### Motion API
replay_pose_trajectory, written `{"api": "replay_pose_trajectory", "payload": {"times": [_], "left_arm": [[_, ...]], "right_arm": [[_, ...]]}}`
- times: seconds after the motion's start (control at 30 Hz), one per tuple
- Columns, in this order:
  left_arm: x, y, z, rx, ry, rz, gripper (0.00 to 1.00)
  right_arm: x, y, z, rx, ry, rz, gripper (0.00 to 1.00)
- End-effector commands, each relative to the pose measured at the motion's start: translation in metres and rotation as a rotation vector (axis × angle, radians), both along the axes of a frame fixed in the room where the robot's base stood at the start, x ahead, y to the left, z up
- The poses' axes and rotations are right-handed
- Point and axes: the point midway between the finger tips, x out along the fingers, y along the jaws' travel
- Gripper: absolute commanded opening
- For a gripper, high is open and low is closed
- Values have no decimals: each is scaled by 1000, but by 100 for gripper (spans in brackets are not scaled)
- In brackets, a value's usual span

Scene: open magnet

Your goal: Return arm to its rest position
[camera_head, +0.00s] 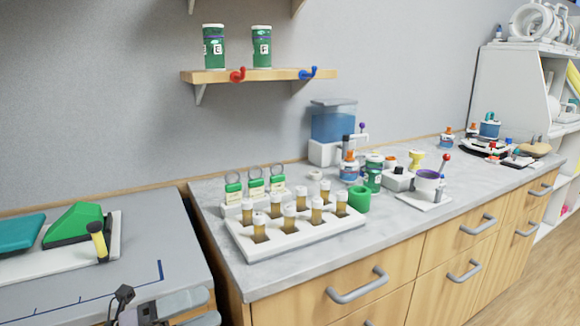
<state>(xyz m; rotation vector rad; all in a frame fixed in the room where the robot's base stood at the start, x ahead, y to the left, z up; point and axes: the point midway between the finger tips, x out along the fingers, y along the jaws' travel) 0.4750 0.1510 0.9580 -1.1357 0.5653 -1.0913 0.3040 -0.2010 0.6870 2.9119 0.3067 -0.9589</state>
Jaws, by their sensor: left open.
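My left gripper (158,308) shows at the bottom edge of the head view, low in front of the grey left table (190,262). It is open, and I see nothing between its fingers. Most of it and its arm are cut off by the frame. It is apart from the white tray of vials (300,238) on the counter. My right gripper is not in view.
A green object (75,222) and a yellow-handled tool (98,240) lie on a white board on the left table. The marble counter (400,228) holds a blue-tank dispenser (333,122), bottles and a purple-rimmed cup. Drawer handles (358,286) stick out below. A shelf (215,77) holds two green canisters.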

Motion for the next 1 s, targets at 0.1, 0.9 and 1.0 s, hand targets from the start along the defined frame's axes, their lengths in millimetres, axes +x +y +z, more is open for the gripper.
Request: {"api": "replay_pose_trajectory", "payload": {"times": [0.1, 0.9, 1.0], "left_arm": [[-3, 0, -17, -245, 249, 140, 100], [-172, 52, -243, -1259, 1715, 1052, 100], [-175, 52, -245, -1266, 1728, 1059, 100]], "right_arm": [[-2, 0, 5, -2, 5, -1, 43], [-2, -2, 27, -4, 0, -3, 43], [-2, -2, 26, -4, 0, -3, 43]]}}
